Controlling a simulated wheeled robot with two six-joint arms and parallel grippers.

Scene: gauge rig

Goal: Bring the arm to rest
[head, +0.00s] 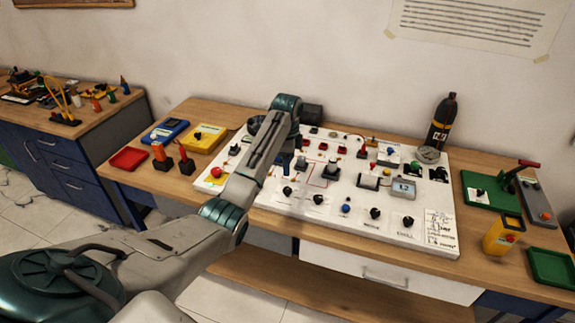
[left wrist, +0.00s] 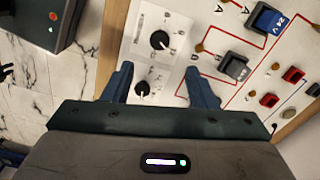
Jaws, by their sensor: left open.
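My left arm (head: 262,155) comes in from the left and reaches over the white gauge board (head: 440,225) on the wooden bench. My left gripper is mostly hidden behind the arm in the head view. In the left wrist view my left gripper (left wrist: 160,88) is open, with its two blue fingers apart and nothing held between them. A black knob (left wrist: 160,40) and another black knob (left wrist: 142,88) on white plates show beyond and between the fingers. I cannot tell how far the fingertips are from the board. My right gripper is not in view.
A dark bottle (head: 440,122) stands behind the board. A green tray (head: 552,267) and yellow device (head: 503,236) are right. A blue cabinet (head: 70,165) stands further left.

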